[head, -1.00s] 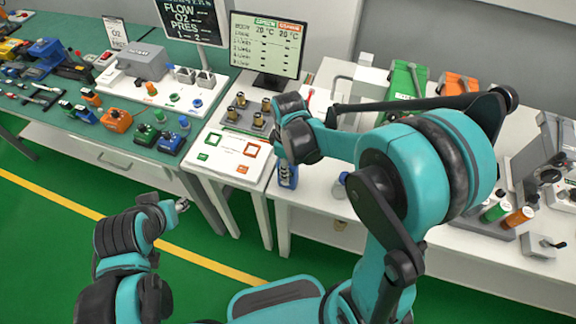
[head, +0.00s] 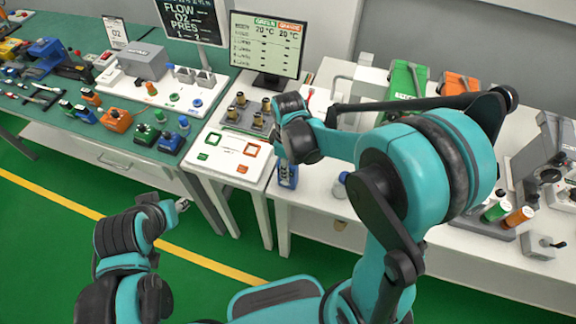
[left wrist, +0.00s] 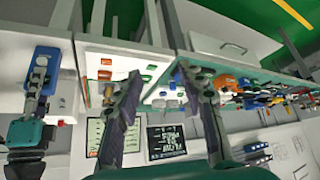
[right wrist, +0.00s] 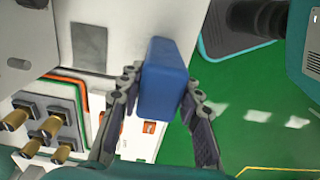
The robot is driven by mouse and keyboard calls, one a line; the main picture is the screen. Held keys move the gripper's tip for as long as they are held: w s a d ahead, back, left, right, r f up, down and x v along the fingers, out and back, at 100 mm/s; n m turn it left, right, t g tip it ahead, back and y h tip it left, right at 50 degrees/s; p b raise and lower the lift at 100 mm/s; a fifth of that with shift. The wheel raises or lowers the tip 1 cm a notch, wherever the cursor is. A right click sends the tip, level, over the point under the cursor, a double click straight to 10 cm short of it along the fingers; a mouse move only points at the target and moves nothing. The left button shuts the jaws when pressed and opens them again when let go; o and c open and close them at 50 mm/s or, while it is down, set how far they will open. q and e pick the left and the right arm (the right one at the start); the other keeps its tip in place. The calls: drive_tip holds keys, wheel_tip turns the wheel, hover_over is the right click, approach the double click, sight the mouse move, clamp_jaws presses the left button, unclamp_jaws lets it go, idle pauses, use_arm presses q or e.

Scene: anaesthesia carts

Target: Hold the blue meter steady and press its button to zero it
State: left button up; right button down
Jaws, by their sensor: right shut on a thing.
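The blue meter (head: 288,174) is an upright blue box at the front edge of the white table. My right gripper (right wrist: 163,86) is shut on it, one finger on each side, as the right wrist view shows. In the left wrist view the blue meter (left wrist: 47,58) is partly covered by the right gripper's dark fingers.
A monitor (head: 266,47) stands behind. The green bench (head: 70,128) holds several small devices. Green floor in front is free.

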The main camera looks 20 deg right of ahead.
use_arm(q)
drive_tip(key=shift+d, duration=0.1)
drive_tip(key=c, duration=0.8)
drive_tip(key=shift+w+d+f+m, duration=0.15)
drive_tip(key=shift+d+m, duration=0.2)
drive_tip(key=shift+m, duration=0.15)
clamp_jaws()
drive_tip(key=d+f+m+g+h, duration=0.2)
drive_tip(key=d+m+h, duration=0.1)
drive_tip(key=d+m, duration=0.6)
drive_tip(key=d+f+m+g+h, duration=0.3)
drive_tip(key=d+m, duration=0.6)
drive_tip(key=m, duration=0.4)
drive_tip(key=shift+w+f+m+h, duration=0.25)
drive_tip(key=shift+f+m+h, duration=0.1)
drive_tip(key=shift+h, duration=0.15)
